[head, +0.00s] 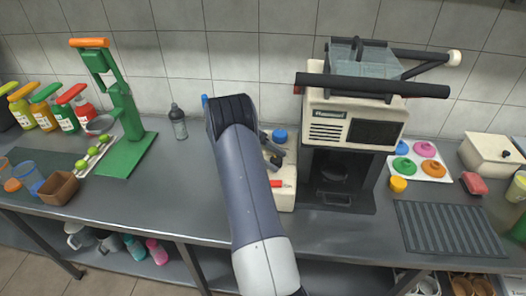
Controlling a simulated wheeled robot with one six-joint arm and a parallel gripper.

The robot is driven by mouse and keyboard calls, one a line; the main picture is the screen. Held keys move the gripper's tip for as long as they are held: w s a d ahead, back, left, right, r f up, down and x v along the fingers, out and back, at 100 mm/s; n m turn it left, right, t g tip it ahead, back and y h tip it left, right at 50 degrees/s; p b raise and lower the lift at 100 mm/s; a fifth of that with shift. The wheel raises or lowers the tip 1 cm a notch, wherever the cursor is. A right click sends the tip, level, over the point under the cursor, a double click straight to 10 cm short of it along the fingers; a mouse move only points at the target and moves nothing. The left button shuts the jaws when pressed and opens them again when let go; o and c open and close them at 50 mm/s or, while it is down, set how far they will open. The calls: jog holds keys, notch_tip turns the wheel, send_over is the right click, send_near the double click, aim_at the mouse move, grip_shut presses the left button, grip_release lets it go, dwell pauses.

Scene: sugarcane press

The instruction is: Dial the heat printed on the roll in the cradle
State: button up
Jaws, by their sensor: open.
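A cream machine (284,200) stands on the steel counter, mostly hidden behind my arm. A red part (290,184) shows on its front edge, and a round blue piece (280,135) shows at its back. I cannot tell whether the blue piece is a roll in a cradle. No printed heat or heat dial can be made out. My gripper (274,160) is dark and partly hidden by my arm. It is open, over or just in front of the cream machine; I cannot tell whether it touches anything.
A cream-topped press (352,120) with a black bar stands right of my arm. A green lever press (125,130) stands at left, with a dark bottle (178,122) between. A ribbed drain mat (448,228) and a lid tray (445,176) lie right.

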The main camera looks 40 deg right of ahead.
jog(key=p+v, duration=0.1)
jog(key=v, duration=0.4)
jog(key=shift+w+r, duration=0.2)
jog(key=shift+r, duration=0.1)
jog(key=p+v, duration=0.4)
jog(key=p, duration=0.7)
jog(key=shift+a+f, duration=0.1)
jog(key=shift+w+a+f+p, duration=0.1)
jog(key=shift+w+p, duration=0.1)
jog(key=shift+p, duration=0.4)
jog(key=shift+s+f+b, duration=0.1)
jog(key=shift+f+b, duration=0.15)
jog(key=shift+b, duration=0.55)
